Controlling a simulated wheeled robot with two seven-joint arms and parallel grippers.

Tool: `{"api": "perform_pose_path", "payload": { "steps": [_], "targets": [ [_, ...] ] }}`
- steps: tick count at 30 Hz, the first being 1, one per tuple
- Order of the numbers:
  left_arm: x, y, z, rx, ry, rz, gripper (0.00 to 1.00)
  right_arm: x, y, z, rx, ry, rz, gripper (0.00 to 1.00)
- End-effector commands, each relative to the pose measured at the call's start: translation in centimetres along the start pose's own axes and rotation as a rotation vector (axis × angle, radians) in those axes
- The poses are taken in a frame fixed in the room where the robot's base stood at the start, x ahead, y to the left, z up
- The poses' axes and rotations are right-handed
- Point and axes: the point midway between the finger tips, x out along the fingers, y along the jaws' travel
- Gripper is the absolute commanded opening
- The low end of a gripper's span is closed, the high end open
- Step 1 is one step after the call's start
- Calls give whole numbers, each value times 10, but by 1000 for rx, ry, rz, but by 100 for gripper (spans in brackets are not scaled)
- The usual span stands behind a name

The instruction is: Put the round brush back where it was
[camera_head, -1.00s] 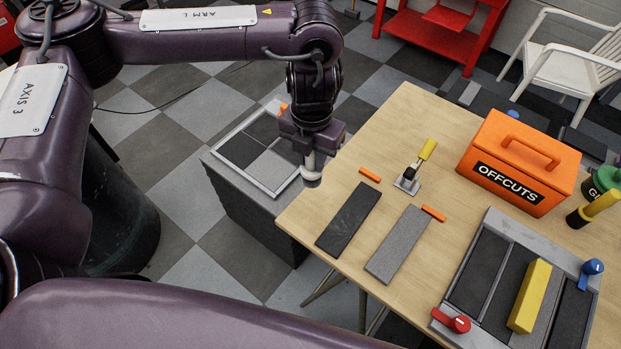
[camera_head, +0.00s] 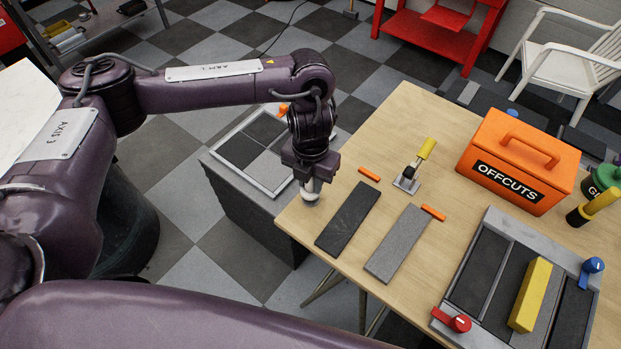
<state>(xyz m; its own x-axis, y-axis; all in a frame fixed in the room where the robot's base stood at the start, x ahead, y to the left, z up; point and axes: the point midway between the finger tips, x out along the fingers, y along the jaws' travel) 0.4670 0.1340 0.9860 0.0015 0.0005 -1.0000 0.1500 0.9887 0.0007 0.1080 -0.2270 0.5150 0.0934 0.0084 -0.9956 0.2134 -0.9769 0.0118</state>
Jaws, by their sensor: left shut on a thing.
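My left gripper (camera_head: 312,178) points down at the left edge of the wooden table (camera_head: 300,235). It is shut on the round brush (camera_head: 311,195), a small pale round piece showing below the jaws. Most of the brush is hidden by the gripper. It shows over the table's left edge; I cannot tell whether it touches the top. My right gripper is not in view.
A dark strip (camera_head: 348,218) and a grey strip (camera_head: 398,243) lie right of the brush, with orange pieces (camera_head: 370,174) and a yellow-handled tool (camera_head: 408,181) behind. An orange OFFCUTS box (camera_head: 515,170) and a framed tray (camera_head: 480,225) stand further right.

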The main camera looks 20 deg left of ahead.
Motion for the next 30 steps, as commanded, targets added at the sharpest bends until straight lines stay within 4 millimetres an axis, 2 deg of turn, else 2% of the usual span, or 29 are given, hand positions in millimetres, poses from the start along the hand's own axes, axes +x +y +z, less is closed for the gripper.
{"api": "perform_pose_path", "payload": {
  "steps": [2, 3, 7, 15, 20, 30],
  "targets": [
    [4, 0, 0, 0, 0, 0, 0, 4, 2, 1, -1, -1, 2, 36],
    [2, 0, 0, 0, 0, 0, 30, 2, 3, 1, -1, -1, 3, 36],
    [2, 0, 0, 0, 0, 0, 46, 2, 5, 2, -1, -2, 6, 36],
    [2, 0, 0, 0, 0, 0, 46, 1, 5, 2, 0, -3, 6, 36],
    [-9, 0, 1, 1, -4, 1, 46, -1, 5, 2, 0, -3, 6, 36],
    [-70, 0, 2, 2, -7, 2, 46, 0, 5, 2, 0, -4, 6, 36]
  ]
}}
